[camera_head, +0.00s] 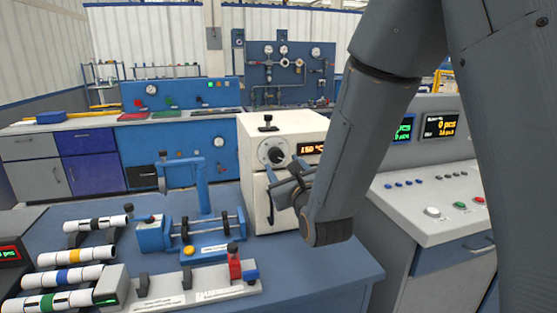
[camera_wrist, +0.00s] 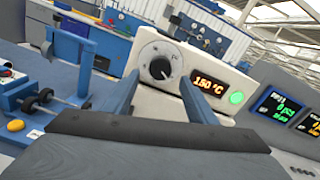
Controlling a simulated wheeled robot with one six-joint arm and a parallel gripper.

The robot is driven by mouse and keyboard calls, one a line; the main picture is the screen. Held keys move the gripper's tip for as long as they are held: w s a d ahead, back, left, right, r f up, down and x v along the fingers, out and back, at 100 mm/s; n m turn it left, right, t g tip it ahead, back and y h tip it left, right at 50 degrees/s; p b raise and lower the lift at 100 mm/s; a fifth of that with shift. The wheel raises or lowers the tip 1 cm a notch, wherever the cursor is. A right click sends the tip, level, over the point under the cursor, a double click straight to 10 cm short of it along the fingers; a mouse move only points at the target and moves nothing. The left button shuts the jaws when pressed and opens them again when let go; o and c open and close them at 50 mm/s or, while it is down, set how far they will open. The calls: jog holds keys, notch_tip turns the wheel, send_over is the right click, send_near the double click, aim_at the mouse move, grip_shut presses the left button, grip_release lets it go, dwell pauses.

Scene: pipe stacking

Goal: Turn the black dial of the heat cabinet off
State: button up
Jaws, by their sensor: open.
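The white heat cabinet (camera_head: 258,128) stands on the blue bench in the head view. Its black dial (camera_head: 272,153) is on the upper front, left of an orange display (camera_head: 310,148). In the wrist view the black dial (camera_wrist: 160,68) sits on a pale round scale; its exact setting is hard to read. The display (camera_wrist: 207,82) reads 150 °C, and a green light (camera_wrist: 236,97) glows beside it. My gripper (camera_head: 283,184) is in front of the cabinet, below the dial. In the wrist view its two fingers are apart and empty, one on each side below the dial.
A blue clamp fixture (camera_head: 190,230) with rollers stands left of the cabinet. A rack of banded white pipes (camera_head: 75,275) is at the front left. A grey console (camera_head: 430,195) with buttons and screens stands to the right. The bench front right is clear.

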aim_at(278, 158)
jog(key=shift+p+x, duration=0.55)
jog(key=shift+x, duration=2.25)
jog(key=c, duration=1.1)
jog(key=shift+o, duration=0.2)
